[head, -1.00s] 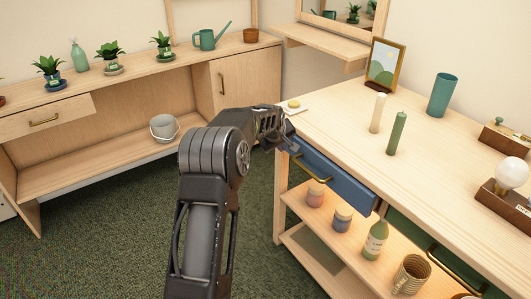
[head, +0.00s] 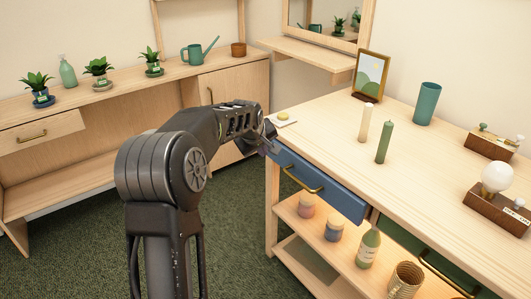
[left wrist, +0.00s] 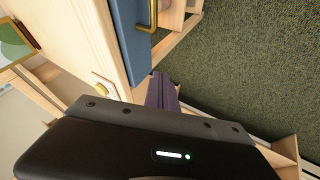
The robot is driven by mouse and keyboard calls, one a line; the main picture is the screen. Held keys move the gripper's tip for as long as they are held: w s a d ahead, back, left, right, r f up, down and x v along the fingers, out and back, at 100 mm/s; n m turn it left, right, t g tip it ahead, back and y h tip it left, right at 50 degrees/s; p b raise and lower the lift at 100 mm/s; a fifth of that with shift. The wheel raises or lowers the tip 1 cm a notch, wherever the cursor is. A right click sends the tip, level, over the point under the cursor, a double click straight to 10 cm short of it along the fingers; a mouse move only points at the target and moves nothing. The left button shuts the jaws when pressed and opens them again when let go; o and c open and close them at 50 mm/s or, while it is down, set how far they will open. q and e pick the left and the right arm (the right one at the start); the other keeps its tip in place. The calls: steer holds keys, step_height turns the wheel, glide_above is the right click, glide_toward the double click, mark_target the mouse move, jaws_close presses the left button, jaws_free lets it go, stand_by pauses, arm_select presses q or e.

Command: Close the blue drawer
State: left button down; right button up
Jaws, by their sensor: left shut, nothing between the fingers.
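The blue drawer (head: 345,198) is at the left end of the wooden table's front, under the top, with a brass handle (head: 303,180). Its front stands slightly proud of the table; how far it is open I cannot tell. My left gripper (head: 268,146) is shut and empty at the drawer front's far left end, partly hidden by my arm. In the left wrist view the shut fingers (left wrist: 162,90) are close to the end of the blue front (left wrist: 128,38); contact is not clear. The handle also shows there (left wrist: 151,18). My right gripper is not in view.
A green drawer (head: 405,240) is right of the blue one. The shelf below holds jars, a green bottle (head: 369,246) and a ribbed cup (head: 405,280). Candles (head: 384,142), a frame (head: 371,76) and a teal cup (head: 427,103) stand on top. Green carpet lies in front.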

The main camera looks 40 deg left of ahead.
arm_select(q)
steer(key=shift+f, duration=0.1)
